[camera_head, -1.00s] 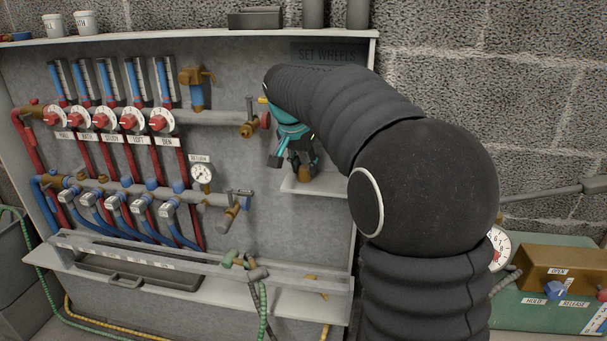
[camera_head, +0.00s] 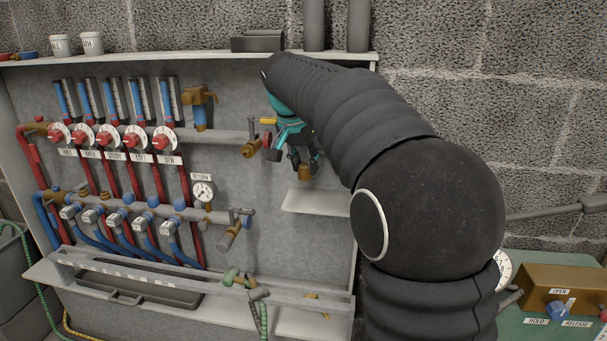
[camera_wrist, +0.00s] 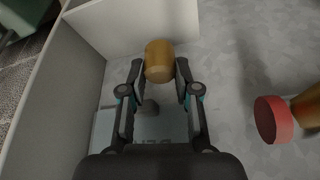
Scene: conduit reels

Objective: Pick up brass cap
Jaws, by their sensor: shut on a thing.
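The brass cap (camera_wrist: 159,62) is a short golden cylinder held between the two fingertips of my gripper (camera_wrist: 158,80) in the wrist view. In the head view the cap (camera_head: 304,173) hangs at the lower end of my teal and dark gripper (camera_head: 300,155), above the small white shelf (camera_head: 318,204) and clear of it. My gripper is shut on the cap. My own arm covers part of the panel to the right of the gripper.
A brass valve end (camera_head: 251,149) with a red disc (camera_wrist: 273,119) is close to the left of my gripper. A pressure gauge (camera_head: 203,191) and pipes fill the panel's left. A top ledge (camera_head: 180,58) runs above; a side wall (camera_wrist: 60,80) bounds the cabinet.

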